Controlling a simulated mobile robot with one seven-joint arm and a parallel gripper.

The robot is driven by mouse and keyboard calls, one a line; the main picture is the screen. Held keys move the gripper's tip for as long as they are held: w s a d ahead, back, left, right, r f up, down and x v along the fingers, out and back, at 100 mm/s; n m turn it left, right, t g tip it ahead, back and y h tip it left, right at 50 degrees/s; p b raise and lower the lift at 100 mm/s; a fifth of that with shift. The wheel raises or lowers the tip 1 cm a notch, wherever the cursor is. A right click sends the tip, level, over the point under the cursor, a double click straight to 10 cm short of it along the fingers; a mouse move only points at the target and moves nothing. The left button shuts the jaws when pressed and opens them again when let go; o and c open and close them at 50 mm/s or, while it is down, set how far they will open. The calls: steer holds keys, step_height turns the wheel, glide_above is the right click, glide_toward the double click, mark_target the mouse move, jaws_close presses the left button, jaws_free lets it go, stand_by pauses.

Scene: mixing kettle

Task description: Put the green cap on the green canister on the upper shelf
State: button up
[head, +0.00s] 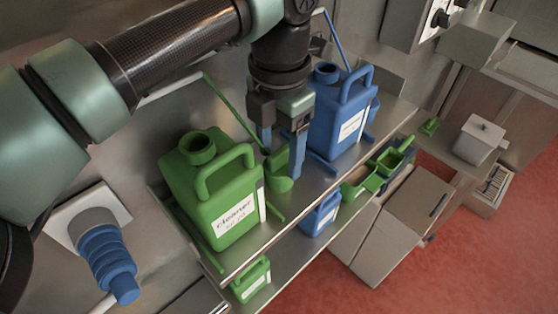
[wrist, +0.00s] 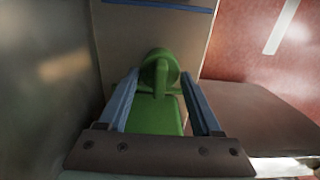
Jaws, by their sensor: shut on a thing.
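The large green canister (head: 215,200) stands upright on the upper shelf (head: 262,240), with a white label and an uncapped round neck (head: 200,148) at its top. My gripper (head: 282,162) has blue fingers and is shut on the green cap (head: 279,180), just right of the canister's handle and apart from the neck. In the wrist view the green cap (wrist: 158,68) shows between the fingers (wrist: 160,92), with a raised grip tab. Part of the cap is hidden by the fingers in the head view.
A large blue canister (head: 338,118) stands behind my gripper on the upper shelf. Smaller green (head: 252,280) and blue (head: 320,215) canisters sit on the level below. Green scoop-like containers (head: 390,160) are at the right. Thin green rods lie around the green canister.

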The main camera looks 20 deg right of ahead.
mark_target(280, 152)
steer(key=shift+r, duration=0.25)
steer(key=shift+r, duration=0.1)
steer(key=shift+r+p, duration=1.2)
steer(key=shift+r, duration=0.55)
